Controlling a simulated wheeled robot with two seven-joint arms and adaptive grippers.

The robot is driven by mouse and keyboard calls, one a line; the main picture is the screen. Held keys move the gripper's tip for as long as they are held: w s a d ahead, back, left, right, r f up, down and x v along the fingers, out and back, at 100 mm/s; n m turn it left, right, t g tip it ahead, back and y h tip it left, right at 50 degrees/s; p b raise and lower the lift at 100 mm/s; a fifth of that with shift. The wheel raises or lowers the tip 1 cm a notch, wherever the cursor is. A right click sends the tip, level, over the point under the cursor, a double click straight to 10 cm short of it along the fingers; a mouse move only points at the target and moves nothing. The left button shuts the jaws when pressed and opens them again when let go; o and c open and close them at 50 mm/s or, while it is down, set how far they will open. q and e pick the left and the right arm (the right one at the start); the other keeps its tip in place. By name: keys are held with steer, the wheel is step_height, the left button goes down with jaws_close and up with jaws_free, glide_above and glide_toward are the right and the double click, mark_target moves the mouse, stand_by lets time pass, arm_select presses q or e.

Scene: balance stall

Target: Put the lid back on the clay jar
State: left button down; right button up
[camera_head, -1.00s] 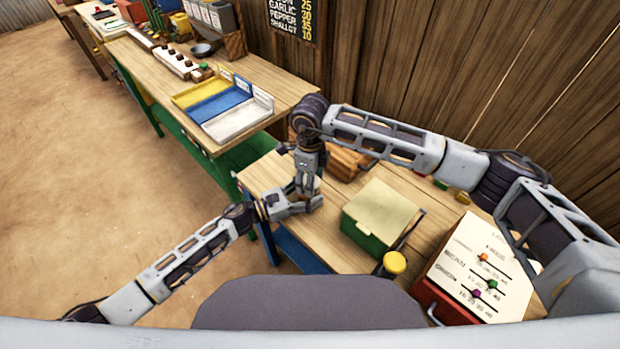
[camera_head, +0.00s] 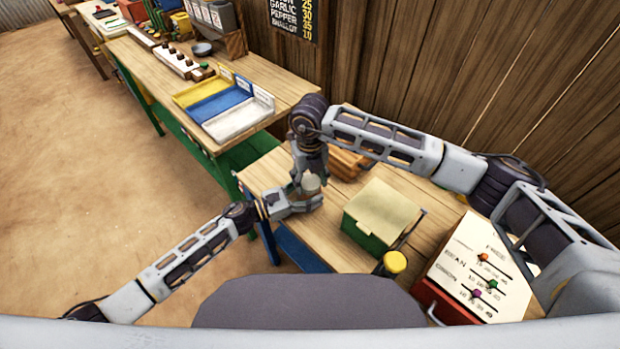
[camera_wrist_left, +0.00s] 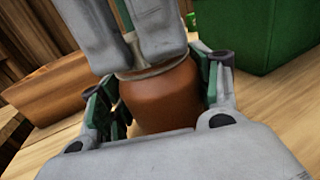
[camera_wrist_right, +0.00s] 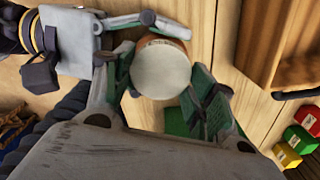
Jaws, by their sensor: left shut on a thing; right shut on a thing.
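The brown clay jar (camera_wrist_left: 160,97) stands upright between the fingers of my left gripper (camera_head: 311,202), which is shut on it. In the right wrist view the jar's brown side (camera_wrist_right: 160,40) shows past the lid. The pale round lid (camera_wrist_right: 162,70) lies between the fingers of my right gripper (camera_wrist_right: 168,88), which is shut on it from above. In the left wrist view the lid's pale rim (camera_wrist_left: 155,68) is at the jar's mouth, with no clear gap. The right gripper's fingers hide part of it. In the head view the lid (camera_head: 311,183) is a small pale shape.
A green box with a cream top (camera_head: 383,208) stands right of the jar, beside a yellow-capped container (camera_head: 395,263) and a slider board (camera_head: 478,268). A wooden tray (camera_head: 348,164) is behind. A bench with yellow, blue and white trays (camera_head: 222,103) is at the back left.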

steer(key=m, duration=0.5)
steer(key=shift+a+m, duration=0.1)
steer(key=shift+m, duration=0.2)
steer(key=m, duration=0.4)
steer(key=shift+m, duration=0.4)
steer(key=o, duration=0.8)
steer(key=shift+c, duration=0.2)
steer(key=shift+r, duration=2.25)
steer(key=shift+w+r, duration=0.1)
steer(key=shift+c, duration=0.4)
